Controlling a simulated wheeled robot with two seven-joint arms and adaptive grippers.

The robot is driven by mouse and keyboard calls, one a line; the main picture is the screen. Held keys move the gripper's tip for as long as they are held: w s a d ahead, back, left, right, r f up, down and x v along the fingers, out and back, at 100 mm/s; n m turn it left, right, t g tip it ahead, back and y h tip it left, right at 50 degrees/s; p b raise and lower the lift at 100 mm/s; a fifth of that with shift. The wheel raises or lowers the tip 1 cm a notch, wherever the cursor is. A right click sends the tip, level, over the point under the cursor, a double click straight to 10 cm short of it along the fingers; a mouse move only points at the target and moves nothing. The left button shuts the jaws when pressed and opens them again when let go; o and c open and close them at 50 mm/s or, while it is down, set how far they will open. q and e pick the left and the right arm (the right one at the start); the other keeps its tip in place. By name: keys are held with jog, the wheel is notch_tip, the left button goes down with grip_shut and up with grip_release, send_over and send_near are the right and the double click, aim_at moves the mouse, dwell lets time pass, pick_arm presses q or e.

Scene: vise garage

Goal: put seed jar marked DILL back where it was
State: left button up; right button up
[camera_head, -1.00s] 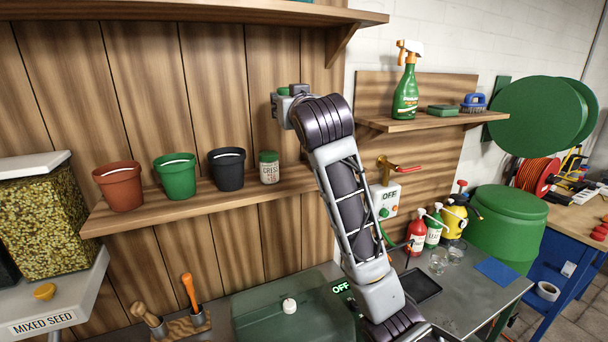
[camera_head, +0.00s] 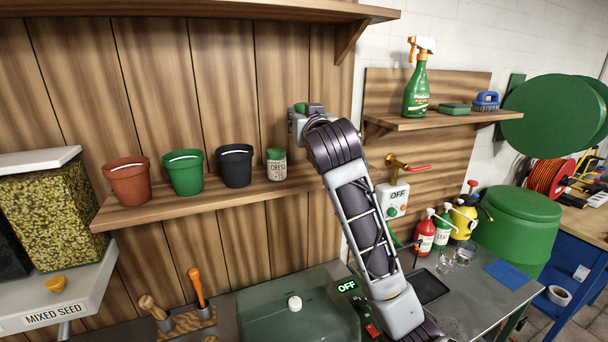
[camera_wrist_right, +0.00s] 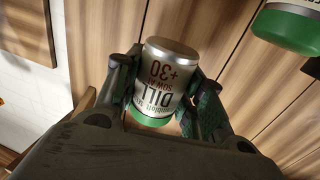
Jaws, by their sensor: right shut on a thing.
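The seed jar marked DILL (camera_wrist_right: 163,85) is held between the fingers of my right gripper (camera_wrist_right: 163,92). It has a pale label, a silver end and a green lid, and appears upside down in the wrist view. In the head view my right gripper (camera_head: 303,118) is above the wooden wall shelf (camera_head: 210,198), up and right of the CRESS jar (camera_head: 276,165). Only a bit of the held jar's green lid (camera_head: 300,107) shows there; my own wrist hides most of it. The held jar looks clear of the shelf. My left gripper is not in view.
Terracotta (camera_head: 127,182), green (camera_head: 183,173) and black (camera_head: 235,166) pots line the shelf left of the CRESS jar. Shelf room right of that jar is partly hidden by my arm. An upper shelf (camera_head: 200,18) overhangs. A spray bottle (camera_head: 416,90) stands on the right shelf.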

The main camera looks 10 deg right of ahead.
jog(key=shift+f, duration=0.55)
send_over(304, 173)
jog(key=shift+s+f, duration=0.1)
jog(key=shift+f, duration=2.45)
jog(key=shift+f, duration=1.85)
jog(key=shift+f, duration=0.2)
jog(key=o, duration=0.8)
jog(key=shift+c, duration=0.2)
